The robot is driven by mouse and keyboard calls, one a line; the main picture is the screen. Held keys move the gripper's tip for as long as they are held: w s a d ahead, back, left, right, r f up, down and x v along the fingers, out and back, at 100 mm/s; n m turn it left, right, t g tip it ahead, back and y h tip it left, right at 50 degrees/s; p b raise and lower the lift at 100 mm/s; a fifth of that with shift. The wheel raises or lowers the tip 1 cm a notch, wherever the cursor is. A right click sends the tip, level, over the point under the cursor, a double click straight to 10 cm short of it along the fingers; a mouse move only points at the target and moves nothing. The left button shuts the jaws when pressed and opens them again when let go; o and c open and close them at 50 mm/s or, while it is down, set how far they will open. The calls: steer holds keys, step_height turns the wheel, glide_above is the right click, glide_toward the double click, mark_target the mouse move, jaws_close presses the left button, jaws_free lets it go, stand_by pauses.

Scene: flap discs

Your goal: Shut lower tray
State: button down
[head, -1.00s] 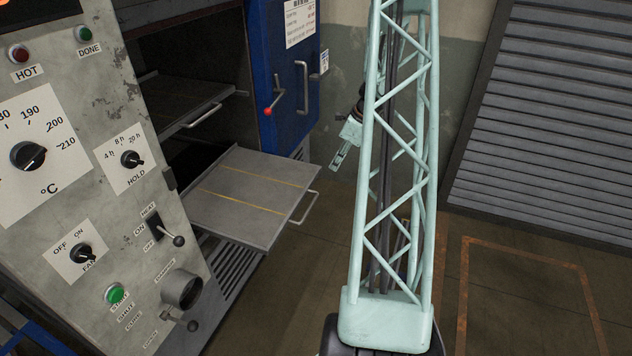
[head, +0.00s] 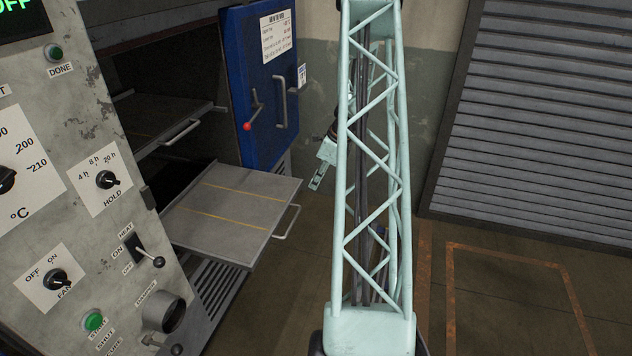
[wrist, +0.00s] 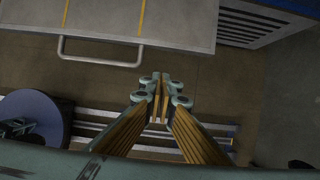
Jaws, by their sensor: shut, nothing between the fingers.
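The lower tray (head: 228,212) is a grey plate with yellow lines, pulled well out of the oven, with a bar handle (head: 288,222) on its outer edge. In the wrist view the tray (wrist: 110,18) and its handle (wrist: 100,58) lie at the top left. My gripper (head: 315,183) is to the right of the tray, apart from it, partly behind my lattice arm. In the wrist view my gripper (wrist: 162,98) is shut and empty, below and right of the handle, not touching it.
The upper tray (head: 165,112) is partly out of the oven above the lower one. The blue oven door (head: 262,85) stands open behind the trays. The control panel (head: 75,200) is at the left. A slatted shutter (head: 550,110) is at the right. Floor beside the tray is clear.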

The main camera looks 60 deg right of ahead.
mark_target(250, 185)
steer(key=w+a+f+b, duration=0.1)
steer(key=w+f, duration=0.5)
steer(key=shift+w, duration=0.2)
stand_by(0.4)
steer(key=shift+w+a, duration=0.1)
steer(key=shift+a, duration=0.05)
steer(key=shift+w+a, duration=0.1)
steer(key=shift+w, duration=0.4)
steer(key=w+a+p, duration=0.1)
steer(key=w+p, duration=0.1)
steer(key=w, duration=0.5)
steer(key=w+a+p, duration=0.2)
steer(key=w+p, duration=0.1)
steer(key=w, duration=0.4)
steer(key=w+a+p, duration=0.1)
steer(key=w+p, duration=0.1)
steer(key=w, duration=0.5)
steer(key=shift+a+f+p, duration=0.15)
steer(key=shift+f+p, duration=0.05)
steer(key=shift+p, duration=0.2)
steer(key=shift+s, duration=0.25)
